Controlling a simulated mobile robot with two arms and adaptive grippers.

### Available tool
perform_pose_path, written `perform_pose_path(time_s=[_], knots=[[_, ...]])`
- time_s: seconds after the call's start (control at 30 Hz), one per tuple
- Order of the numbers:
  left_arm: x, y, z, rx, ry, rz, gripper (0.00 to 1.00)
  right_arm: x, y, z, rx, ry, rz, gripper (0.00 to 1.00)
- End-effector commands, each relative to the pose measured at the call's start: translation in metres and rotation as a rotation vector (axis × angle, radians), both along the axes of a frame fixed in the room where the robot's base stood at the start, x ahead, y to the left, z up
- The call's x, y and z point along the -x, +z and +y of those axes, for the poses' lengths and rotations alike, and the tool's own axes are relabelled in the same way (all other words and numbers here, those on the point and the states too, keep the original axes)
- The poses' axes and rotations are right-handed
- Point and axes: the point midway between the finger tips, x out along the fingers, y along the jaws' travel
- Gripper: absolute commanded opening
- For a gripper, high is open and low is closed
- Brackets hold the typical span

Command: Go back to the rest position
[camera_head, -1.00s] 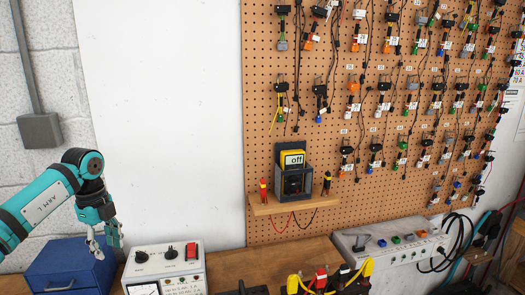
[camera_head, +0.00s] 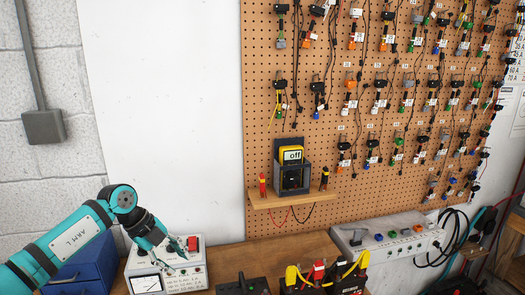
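My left gripper (camera_head: 174,252) is at the lower left, at the end of my teal arm marked ARM L. It appears in front of the white meter box (camera_head: 190,276). Its silver fingers look apart, with nothing seen between them. I cannot tell whether it touches the box. My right gripper is not in view.
A blue drawer box (camera_head: 84,268) stands behind my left arm. A yellow multimeter reading "off" (camera_head: 292,155) sits on a small wooden shelf (camera_head: 290,199) on the pegboard. Black parts with yellow leads (camera_head: 325,280) and a grey power strip (camera_head: 395,246) are on the bench.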

Motion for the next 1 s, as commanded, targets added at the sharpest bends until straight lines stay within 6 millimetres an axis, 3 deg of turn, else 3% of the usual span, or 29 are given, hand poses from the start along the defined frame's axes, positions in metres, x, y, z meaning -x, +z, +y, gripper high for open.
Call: perform_pose_path(time_s=[0.1, 0.2, 0.3, 0.4, 0.5, 0.6, 0.67, 0.8, 0.9, 1.0], knots=[[0.008, -0.011, -0.067, 0.19, -0.097, -0.08, 0.35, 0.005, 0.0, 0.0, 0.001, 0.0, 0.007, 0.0], [0.022, -0.006, -0.139, 0.446, -0.158, -0.189, 0.35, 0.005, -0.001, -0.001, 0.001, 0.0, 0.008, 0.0], [0.042, 0.023, -0.204, 0.781, -0.123, -0.331, 0.35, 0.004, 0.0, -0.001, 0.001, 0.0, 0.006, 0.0], [0.051, 0.061, -0.226, 1.076, 0.055, -0.465, 0.35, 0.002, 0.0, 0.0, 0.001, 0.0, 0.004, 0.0], [0.052, 0.081, -0.208, 1.275, 0.354, -0.556, 0.35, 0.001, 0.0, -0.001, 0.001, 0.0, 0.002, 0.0], [0.052, 0.069, -0.163, 1.348, 0.732, -0.586, 0.35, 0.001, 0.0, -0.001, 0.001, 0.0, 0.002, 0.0], [0.058, 0.046, -0.131, 1.325, 0.972, -0.566, 0.35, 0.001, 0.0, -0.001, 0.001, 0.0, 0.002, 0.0], [0.099, -0.031, -0.068, 1.13, 1.446, -0.429, 0.35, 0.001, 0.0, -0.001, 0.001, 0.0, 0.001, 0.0], [0.146, -0.083, -0.041, 0.938, 1.669, -0.286, 0.35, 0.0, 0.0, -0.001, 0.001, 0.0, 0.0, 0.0], [0.192, -0.12, -0.027, 0.765, 1.799, -0.15, 0.35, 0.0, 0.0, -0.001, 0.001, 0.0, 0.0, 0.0]])
